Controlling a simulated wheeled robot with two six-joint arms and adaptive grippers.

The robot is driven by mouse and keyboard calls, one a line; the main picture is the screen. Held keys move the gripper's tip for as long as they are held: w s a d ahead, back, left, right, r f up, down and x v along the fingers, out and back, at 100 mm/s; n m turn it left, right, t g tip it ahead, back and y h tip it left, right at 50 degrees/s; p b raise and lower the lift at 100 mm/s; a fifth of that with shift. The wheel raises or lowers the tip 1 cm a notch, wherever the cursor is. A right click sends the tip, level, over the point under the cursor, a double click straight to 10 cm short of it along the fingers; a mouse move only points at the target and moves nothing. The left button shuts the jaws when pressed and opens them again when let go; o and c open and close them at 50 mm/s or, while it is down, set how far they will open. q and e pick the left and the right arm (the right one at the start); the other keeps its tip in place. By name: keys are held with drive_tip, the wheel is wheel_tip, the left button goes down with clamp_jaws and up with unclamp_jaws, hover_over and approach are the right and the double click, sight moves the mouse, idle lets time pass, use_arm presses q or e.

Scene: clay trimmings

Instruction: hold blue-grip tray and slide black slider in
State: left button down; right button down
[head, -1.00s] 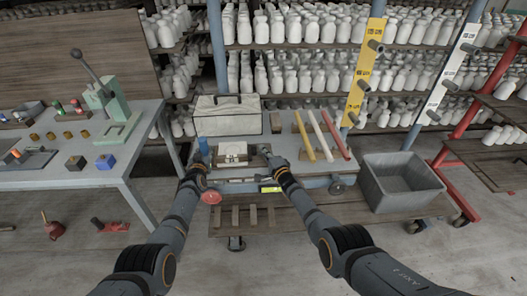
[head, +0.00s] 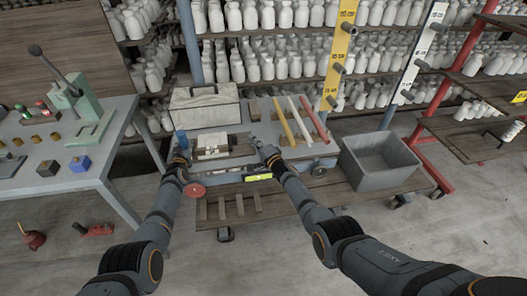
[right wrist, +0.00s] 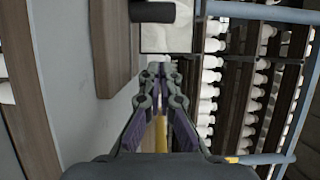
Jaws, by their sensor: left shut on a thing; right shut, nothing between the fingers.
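The tray (head: 236,151) lies on the cart top, with a white block (head: 212,147) standing on it and an upright blue grip (head: 182,140) at its left end. My left gripper (head: 180,156) is shut at the blue grip, with its fingertips partly hidden by the wrist. My right gripper (head: 257,145) is shut and empty, just right of the tray; its closed fingers (right wrist: 162,72) also show in the right wrist view. I cannot clearly single out the black slider; a small dark shape shows by the right fingertips.
A speckled toolbox (head: 205,107) stands behind the tray. Yellow (head: 283,122), white and red rods lie to the right. A grey bin (head: 378,164) is further right. A workbench (head: 60,165) stands left, and bottle shelves are behind.

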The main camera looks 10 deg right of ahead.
use_arm(q)
drive_tip(key=shift+s+f, duration=0.1)
drive_tip(key=shift+f, duration=0.15)
drive_tip(key=c, duration=1.3)
unclamp_jaws()
drive_tip(key=o, duration=0.4)
use_arm(e)
drive_tip(key=v, duration=0.8)
drive_tip(key=shift+s+d+r, duration=0.1)
drive_tip(key=shift+s+d, duration=0.05)
drive_tip(key=shift+s, duration=0.15)
use_arm(q)
drive_tip(key=shift+r, duration=0.1)
use_arm(e)
drive_tip(key=shift+s, duration=0.1)
